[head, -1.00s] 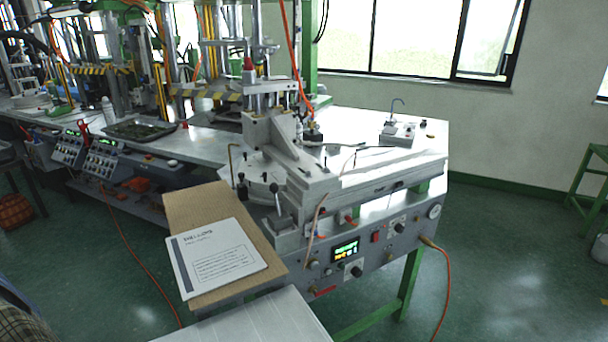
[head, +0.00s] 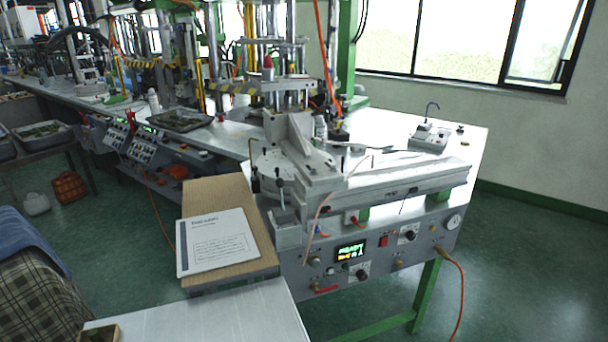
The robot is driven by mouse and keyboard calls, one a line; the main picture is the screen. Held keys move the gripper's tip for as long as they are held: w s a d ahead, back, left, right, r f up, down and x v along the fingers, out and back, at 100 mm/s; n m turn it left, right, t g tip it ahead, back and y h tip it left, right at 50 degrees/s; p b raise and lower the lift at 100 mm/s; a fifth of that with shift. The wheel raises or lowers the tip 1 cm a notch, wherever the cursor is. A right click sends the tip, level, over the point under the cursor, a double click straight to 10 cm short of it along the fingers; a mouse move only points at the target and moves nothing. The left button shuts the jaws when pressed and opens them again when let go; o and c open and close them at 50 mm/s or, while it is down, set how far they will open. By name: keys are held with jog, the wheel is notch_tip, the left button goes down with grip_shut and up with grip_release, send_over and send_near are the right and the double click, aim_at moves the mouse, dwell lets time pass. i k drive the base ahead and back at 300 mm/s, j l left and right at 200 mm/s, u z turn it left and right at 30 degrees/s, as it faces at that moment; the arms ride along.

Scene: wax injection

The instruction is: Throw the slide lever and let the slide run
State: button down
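The wax injection machine's slide (head: 392,190) is a long grey horizontal body on the bench, running right from the upright block (head: 290,132). A short lever with a black knob (head: 280,188) stands at the slide's left front, near the round plate (head: 272,163). I cannot tell for sure that it is the slide lever, since other small dark-tipped handles stand close by. The control panel (head: 385,245) below has a lit green and yellow display (head: 350,252), a red switch (head: 383,241) and several knobs. My gripper is not in view.
A printed sheet (head: 218,240) lies on a brown board (head: 215,195) left of the panel. A white tabletop (head: 215,318) is in front, with a phone-like object (head: 99,333). An orange cable (head: 461,290) hangs at right. Green floor (head: 530,260) is clear at right.

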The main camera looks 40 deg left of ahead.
aim_at(279, 181)
jog(key=i+l, duration=0.95)
jog(key=i+j+u, duration=0.15)
jog(key=u, duration=0.25)
jog(key=i+u, duration=0.65)
jog(key=u, duration=0.15)
jog(key=i+l+u, duration=0.1)
jog(key=i+u, duration=0.15)
jog(key=u, duration=0.2)
jog(key=i+l+u, duration=0.2)
jog(key=u, duration=0.2)
jog(key=i+j+u, duration=0.1)
jog(key=i+u, duration=0.2)
jog(key=u, duration=0.2)
jog(key=i+u, duration=0.3)
jog(key=u, duration=0.15)
jog(key=i+l+u, duration=0.2)
jog(key=u, duration=0.3)
jog(key=i+l+u, duration=0.25)
jog(key=u, duration=0.25)
jog(key=i, duration=0.05)
